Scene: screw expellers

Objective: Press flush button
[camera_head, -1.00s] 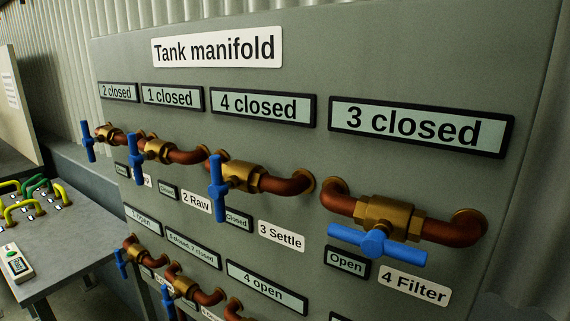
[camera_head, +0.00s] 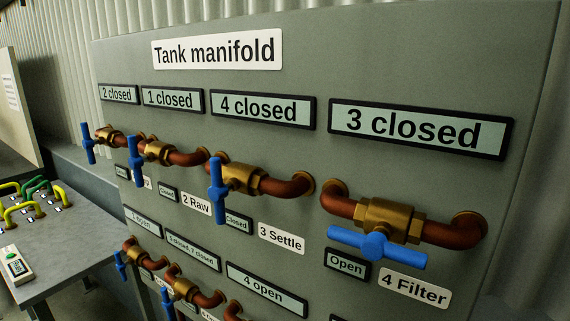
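A small white box with a green button (camera_head: 12,256) and a little display lies on the grey table at the left edge. Its label is too small to read, so I cannot tell whether it is the flush button. The Tank manifold panel (camera_head: 300,75) fills most of the view. Its blue valve handle at 4 Filter (camera_head: 376,245) lies crosswise and its small display reads Open. The handles on the other top-row valves, such as the one by 3 Settle (camera_head: 217,190), hang vertical. Neither of my grippers is in view.
The grey table (camera_head: 80,245) stands at the left, with several yellow and green handles (camera_head: 40,192) on it. A second row of valves (camera_head: 180,287) runs along the panel's lower left, cut off below. A corrugated wall stands behind.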

